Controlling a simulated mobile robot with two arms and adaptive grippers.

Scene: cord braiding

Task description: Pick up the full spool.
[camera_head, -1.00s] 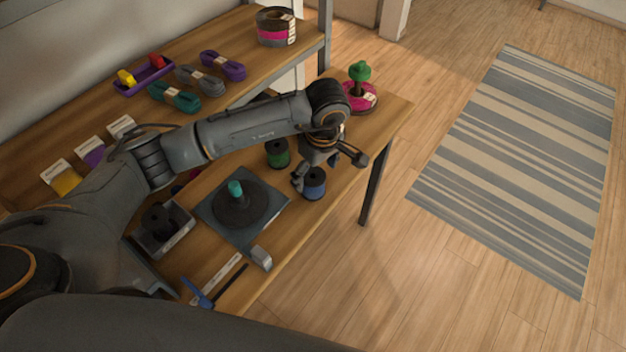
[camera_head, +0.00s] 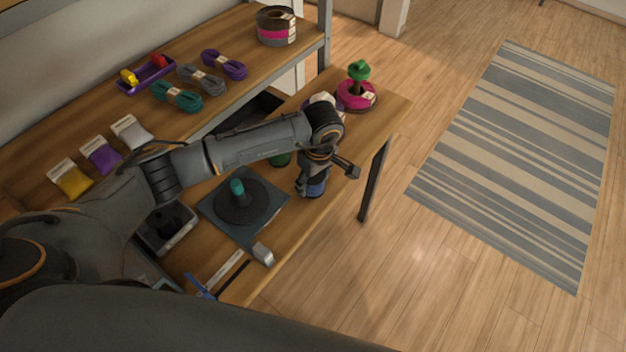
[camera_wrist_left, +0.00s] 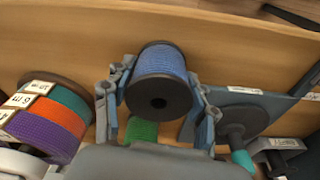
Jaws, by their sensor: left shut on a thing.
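A blue spool (camera_head: 317,188) with dark end discs stands near the front edge of the wooden table. It looks wound full of blue cord in the left wrist view (camera_wrist_left: 160,62). My left gripper (camera_head: 312,184) comes down over it and is shut on it. In the left wrist view, the fingers are on either side of the spool. In the head view, the gripper hides much of the spool. A green spool (camera_head: 280,160) stands behind, partly hidden by my left arm. My right gripper is not in view.
A dark braiding disc (camera_head: 241,207) with a teal knob sits on a square plate left of the spool. A pink spool with a green top (camera_head: 357,94) stands at the table's far right. A multicoloured spool (camera_wrist_left: 50,118) is close by in the left wrist view.

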